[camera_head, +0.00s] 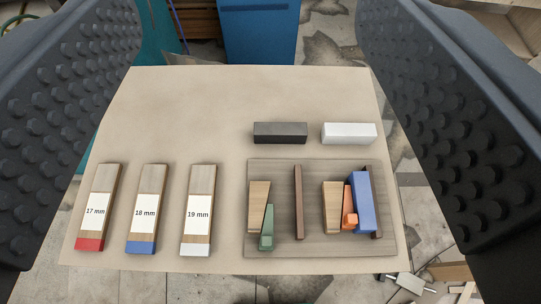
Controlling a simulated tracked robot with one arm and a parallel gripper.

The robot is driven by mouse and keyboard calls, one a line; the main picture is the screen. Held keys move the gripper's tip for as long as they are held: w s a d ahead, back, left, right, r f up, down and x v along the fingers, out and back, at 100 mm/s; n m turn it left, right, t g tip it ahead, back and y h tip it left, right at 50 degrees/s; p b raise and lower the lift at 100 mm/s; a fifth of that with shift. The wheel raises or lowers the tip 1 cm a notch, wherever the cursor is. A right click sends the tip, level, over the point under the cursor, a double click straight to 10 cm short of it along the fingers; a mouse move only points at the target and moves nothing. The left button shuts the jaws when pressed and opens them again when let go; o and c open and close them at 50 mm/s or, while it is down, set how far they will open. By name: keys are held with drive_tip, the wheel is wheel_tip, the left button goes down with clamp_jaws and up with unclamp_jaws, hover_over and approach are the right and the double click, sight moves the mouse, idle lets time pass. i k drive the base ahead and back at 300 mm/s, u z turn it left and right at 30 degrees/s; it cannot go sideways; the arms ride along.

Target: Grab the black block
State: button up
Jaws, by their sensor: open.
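The black block (280,133) is a dark grey-black bar lying lengthwise left to right on the beige sheet, behind the wooden board. A white block (348,133) of similar size lies just to its right, with a small gap between them. My gripper (275,120) is open, with its dark studded fingers at the far left and far right of the view. The fingers are empty and well apart from the block. Nothing hides the black block.
A wooden board (283,235) in front holds tan wedges, a green piece (268,228), an orange piece (349,207), a blue block (363,203) and dark strips. Labelled 17, 18 and 19 mm strips (98,208) lie at left. The sheet's back left is clear.

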sight(265, 133)
drive_tip(key=z, duration=2)
drive_tip(key=k, duration=0.5)
drive_tip(key=u, duration=2.35)
drive_tip(key=i, duration=0.9)
drive_tip(key=u, duration=0.05)
